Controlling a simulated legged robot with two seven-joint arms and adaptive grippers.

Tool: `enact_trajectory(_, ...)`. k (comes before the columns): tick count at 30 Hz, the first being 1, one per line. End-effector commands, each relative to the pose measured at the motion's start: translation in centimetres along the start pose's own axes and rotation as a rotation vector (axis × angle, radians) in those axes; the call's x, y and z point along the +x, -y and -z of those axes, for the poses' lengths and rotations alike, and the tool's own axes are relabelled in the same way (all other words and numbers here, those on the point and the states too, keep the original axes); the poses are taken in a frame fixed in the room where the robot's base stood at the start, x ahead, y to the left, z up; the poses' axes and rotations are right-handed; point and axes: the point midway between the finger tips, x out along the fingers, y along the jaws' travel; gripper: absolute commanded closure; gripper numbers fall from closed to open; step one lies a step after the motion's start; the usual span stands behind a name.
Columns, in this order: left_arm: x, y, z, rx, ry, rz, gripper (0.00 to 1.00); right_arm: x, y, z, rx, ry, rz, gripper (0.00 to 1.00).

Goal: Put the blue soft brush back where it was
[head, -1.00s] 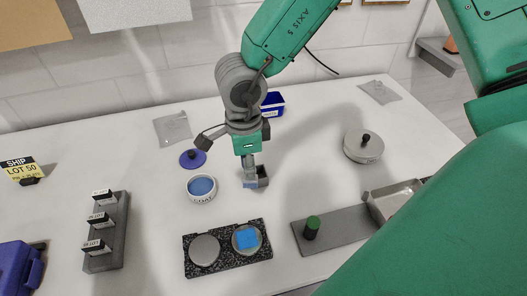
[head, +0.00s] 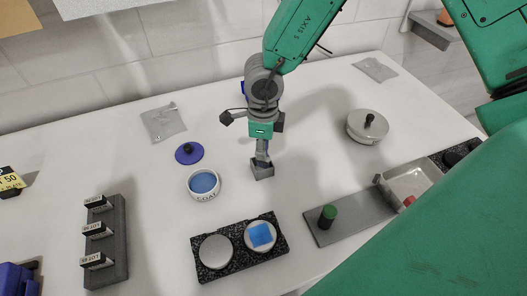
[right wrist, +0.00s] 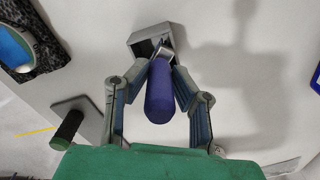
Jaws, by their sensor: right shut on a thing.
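My right gripper (head: 262,152) points down over a small grey square holder (head: 263,171) in the middle of the table. In the right wrist view the gripper (right wrist: 161,80) is shut on the blue soft brush (right wrist: 159,92), gripping it near its silver neck. The brush's rounded blue-purple handle points towards the wrist camera. Its far end overlaps the dark opening of the holder (right wrist: 138,40); the bristles are hidden, and I cannot tell how deep they sit. In the head view the brush is mostly hidden by the gripper. My left gripper is not in view.
A white COAT dish (head: 203,185) with blue contents and its blue lid (head: 189,152) stand left of the holder. A black speckled tray (head: 238,263) with two discs is in front. A lidded grey pot (head: 367,127) stands at right; a green-topped peg (head: 327,217) is front right.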

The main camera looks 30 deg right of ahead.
Motion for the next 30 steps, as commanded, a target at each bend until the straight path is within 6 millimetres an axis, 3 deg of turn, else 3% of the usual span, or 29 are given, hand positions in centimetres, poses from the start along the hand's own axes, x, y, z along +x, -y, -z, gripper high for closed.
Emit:
enact_trajectory(3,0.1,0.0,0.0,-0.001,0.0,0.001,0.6,1.6,-0.2,0.3,-0.002,-0.013,-0.004,1.0)
enact_trajectory(9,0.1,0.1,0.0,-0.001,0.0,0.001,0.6,1.7,0.0,0.3,0.0,-0.007,-0.007,1.0)
enact_trajectory(10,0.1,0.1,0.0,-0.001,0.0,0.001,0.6,1.6,0.0,0.3,0.0,-0.006,-0.007,0.7)
enact_trajectory(11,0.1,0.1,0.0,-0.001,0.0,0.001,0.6,1.6,0.0,0.4,0.0,-0.005,-0.007,0.6)
enact_trajectory(23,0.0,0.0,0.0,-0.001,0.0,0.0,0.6,0.9,0.0,0.3,0.0,-0.003,-0.005,0.6)
enact_trajectory(30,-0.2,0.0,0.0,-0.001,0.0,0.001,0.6,-3.4,-0.1,0.1,0.001,0.001,-0.002,0.6)
